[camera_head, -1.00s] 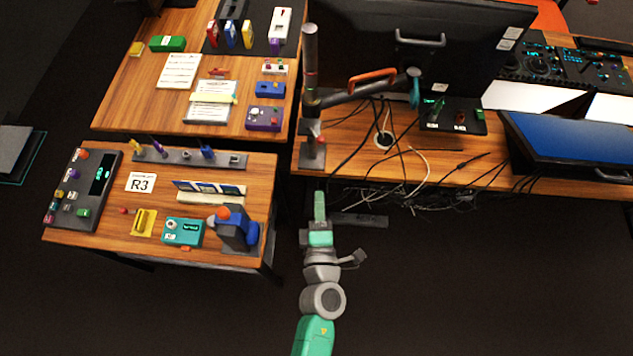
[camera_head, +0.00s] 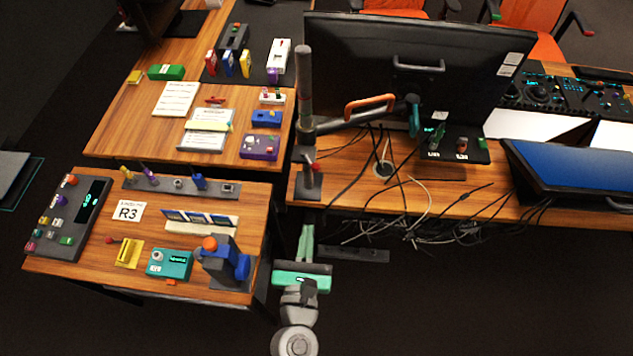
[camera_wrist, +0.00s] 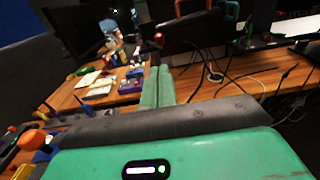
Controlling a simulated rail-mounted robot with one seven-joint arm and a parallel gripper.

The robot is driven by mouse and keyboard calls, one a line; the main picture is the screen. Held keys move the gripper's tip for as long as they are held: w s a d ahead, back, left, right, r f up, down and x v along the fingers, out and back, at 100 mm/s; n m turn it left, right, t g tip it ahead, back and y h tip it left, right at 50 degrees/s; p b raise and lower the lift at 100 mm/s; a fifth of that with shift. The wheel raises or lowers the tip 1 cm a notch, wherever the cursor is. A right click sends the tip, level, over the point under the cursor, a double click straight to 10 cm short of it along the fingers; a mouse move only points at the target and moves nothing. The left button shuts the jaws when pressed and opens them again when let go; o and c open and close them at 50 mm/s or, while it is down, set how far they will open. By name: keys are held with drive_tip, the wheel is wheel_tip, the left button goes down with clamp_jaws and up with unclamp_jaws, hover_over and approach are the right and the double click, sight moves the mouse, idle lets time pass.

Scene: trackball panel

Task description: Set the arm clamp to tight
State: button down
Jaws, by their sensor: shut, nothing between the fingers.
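The monitor arm's grey post (camera_head: 305,85) stands at the front left corner of the right desk. Its clamp (camera_head: 311,183) sits at the desk edge, with a small red-tipped lever (camera_head: 316,166) on it. I cannot read a tight or loose marking. My green gripper (camera_head: 307,232) is shut and empty, below and in front of the clamp, apart from it, with its fingers pointing towards the desk. In the wrist view the closed fingers (camera_wrist: 158,80) point ahead, and a small red tip (camera_wrist: 158,37) shows just beyond them.
The monitor (camera_head: 420,70) hangs on the arm, which has an orange handle (camera_head: 370,102). Loose cables (camera_head: 400,185) lie right of the clamp. A small table with a blue and orange device (camera_head: 222,260) stands left of my gripper. Dark floor is free at the lower right.

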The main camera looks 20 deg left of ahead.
sight(319, 170)
drive_tip(key=x, duration=1.3)
drive_tip(key=shift+w+r, duration=0.1)
drive_tip(key=shift+w, duration=0.1)
drive_tip(key=shift+w+d+p, duration=0.25)
drive_tip(key=shift+w+p, duration=0.05)
drive_tip(key=shift+w, duration=0.15)
drive_tip(key=shift+d+f, duration=0.1)
drive_tip(key=shift+f, duration=0.1)
drive_tip(key=shift+s, duration=0.15)
drive_tip(key=d+v, duration=0.1)
drive_tip(key=v, duration=1.2)
drive_tip(key=shift+s+d+r, duration=0.15)
drive_tip(key=shift+d, duration=0.2)
